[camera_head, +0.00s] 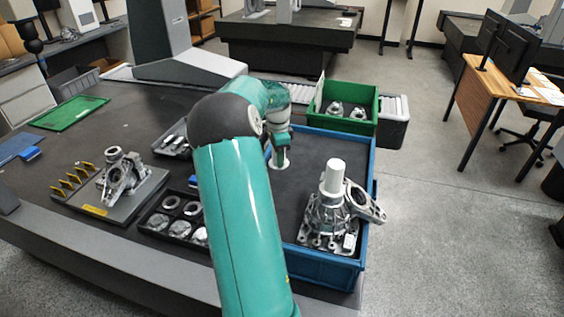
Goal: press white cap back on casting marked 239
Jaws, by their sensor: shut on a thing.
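A grey metal casting (328,215) stands at the right front of the blue crate (369,190), with a plain white cylinder (334,176) upright on top and a side arm reaching right. No number is legible on it. My gripper (279,157) points down over the crate's dark floor, left of and behind the casting and apart from it. It is shut on a small, round white piece (279,164) that looks like the white cap. My fingers are too small and partly covered by my teal arm to make out. The gap below the white piece is hard to judge.
A green bin (366,127) with metal parts stands behind the crate. Left of my arm, a black tray (150,226) holds rings and wrapped parts, and another casting (122,174) sits on a grey plate (96,211). The crate's middle floor looks clear.

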